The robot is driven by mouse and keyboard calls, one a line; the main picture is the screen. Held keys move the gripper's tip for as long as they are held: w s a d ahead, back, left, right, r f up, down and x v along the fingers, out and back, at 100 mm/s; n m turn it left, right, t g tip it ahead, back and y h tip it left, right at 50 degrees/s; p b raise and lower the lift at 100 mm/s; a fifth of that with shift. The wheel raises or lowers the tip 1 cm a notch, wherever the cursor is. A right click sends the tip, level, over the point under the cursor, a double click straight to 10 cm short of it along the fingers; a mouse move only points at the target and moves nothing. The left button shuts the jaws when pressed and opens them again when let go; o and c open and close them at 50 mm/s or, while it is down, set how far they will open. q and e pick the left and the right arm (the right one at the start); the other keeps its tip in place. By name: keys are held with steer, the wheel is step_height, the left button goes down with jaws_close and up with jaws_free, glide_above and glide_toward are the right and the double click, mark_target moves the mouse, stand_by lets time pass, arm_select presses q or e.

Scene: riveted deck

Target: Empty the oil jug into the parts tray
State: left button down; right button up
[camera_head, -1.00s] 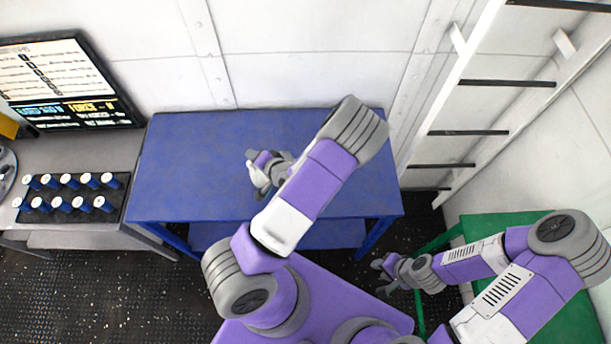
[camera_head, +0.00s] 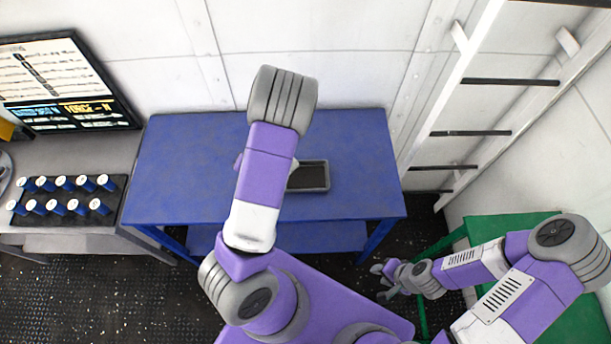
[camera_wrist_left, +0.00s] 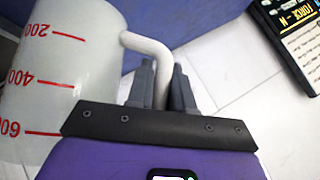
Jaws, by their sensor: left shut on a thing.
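The oil jug (camera_wrist_left: 62,85) is a pale translucent measuring jug with red marks, at the left of the left wrist view. My left gripper (camera_wrist_left: 163,72) is shut on its white handle (camera_wrist_left: 150,45). In the head view my left arm hides this gripper and nearly all of the jug. The parts tray (camera_head: 312,190), a grey-rimmed rectangular tray with a dark inside, lies on the blue table just right of my left forearm, which partly covers it. I cannot tell the jug's tilt or contents. My right gripper (camera_head: 381,280) is open and empty, low beside the green table.
The blue table (camera_head: 355,150) is otherwise clear. To its left, a grey bench (camera_head: 75,155) holds a black rack (camera_head: 62,205) of several blue, white-topped pieces and a screen (camera_head: 65,85). A ladder (camera_head: 470,130) stands at the right, behind a green table (camera_head: 500,225).

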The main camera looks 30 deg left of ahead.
arm_select(q)
steer(key=s+a+f+h+b, duration=0.1)
steer(key=b, duration=0.2)
steer(key=s+a+f+n+t+h+b, duration=0.1)
steer(key=a+f+b, duration=0.1)
steer(key=b, duration=0.2)
steer(key=s+a+f+n+t+h+b, duration=0.1)
steer(key=b, duration=0.3)
steer(key=shift+a+f+h, duration=0.3)
steer(key=shift+a, duration=0.05)
steer(key=f+b, duration=0.1)
steer(key=b, duration=0.3)
steer(key=n+t+h+b, duration=0.1)
steer(key=b, duration=0.3)
steer(key=shift+a+f, duration=0.2)
steer(key=shift+f, duration=0.15)
steer(key=shift+s+a+f+b, duration=0.1)
steer(key=shift+s+a+b, duration=0.15)
steer(key=shift+b, duration=0.8)
step_height(320, 180, up, 5)
steer(key=p, duration=0.4)
